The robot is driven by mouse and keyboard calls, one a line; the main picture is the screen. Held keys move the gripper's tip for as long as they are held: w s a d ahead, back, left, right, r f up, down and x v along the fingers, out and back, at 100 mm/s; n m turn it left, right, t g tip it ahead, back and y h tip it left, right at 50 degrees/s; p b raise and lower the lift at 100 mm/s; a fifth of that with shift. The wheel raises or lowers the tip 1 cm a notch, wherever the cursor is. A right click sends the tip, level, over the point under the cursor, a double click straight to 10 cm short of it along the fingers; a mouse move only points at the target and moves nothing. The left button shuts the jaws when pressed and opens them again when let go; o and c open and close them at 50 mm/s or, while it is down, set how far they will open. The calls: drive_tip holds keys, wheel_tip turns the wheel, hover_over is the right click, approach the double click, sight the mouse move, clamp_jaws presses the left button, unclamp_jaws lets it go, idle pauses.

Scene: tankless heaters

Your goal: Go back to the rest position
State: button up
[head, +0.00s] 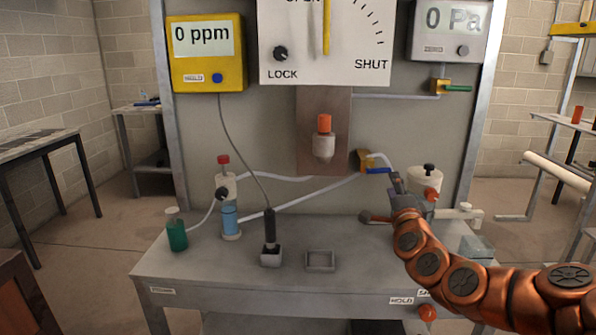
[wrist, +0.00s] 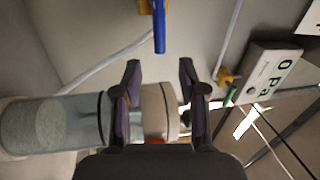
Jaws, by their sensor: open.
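My arm (head: 465,283) is orange-brown and reaches in from the lower right in the head view. My gripper (head: 396,180) is at the right side of the bench, close to a blue lever (head: 378,170) on a brass valve. In the wrist view my gripper (wrist: 160,82) is open, with its two dark fingers apart and nothing held between them. The blue lever (wrist: 159,28) lies ahead of the fingertips, apart from them. A clear cylinder with a pale cap (wrist: 158,110) shows behind and between the fingers.
The bench (head: 200,268) carries a green bottle (head: 176,232), a blue-filled column (head: 230,215), a black probe (head: 269,230) and an empty square tray (head: 320,262). A yellow meter (head: 207,55) reads 0 ppm; a grey gauge (head: 448,30) reads 0 Pa. The bench front middle is clear.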

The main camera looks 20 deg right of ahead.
drive_tip(key=shift+a, duration=0.1)
